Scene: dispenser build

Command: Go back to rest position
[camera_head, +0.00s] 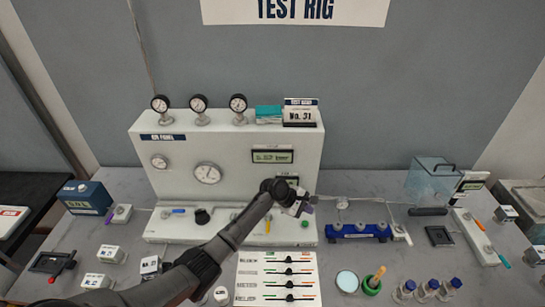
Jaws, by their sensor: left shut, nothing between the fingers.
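My left arm reaches in from the lower left. Its gripper (305,208) is shut and empty, in front of the right part of the white rig panel (225,152), above its base ledge. The arm hides part of the ledge and part of the table. Whether the fingertips touch the panel cannot be told from this view. My right gripper is not in view.
A chart sheet (250,272), a blue rack (357,231) and several small bottles (430,287) stand on the grey table. A clear box (430,181) is at the right, a blue instrument (86,196) at the left. Small labelled blocks lie around the left side.

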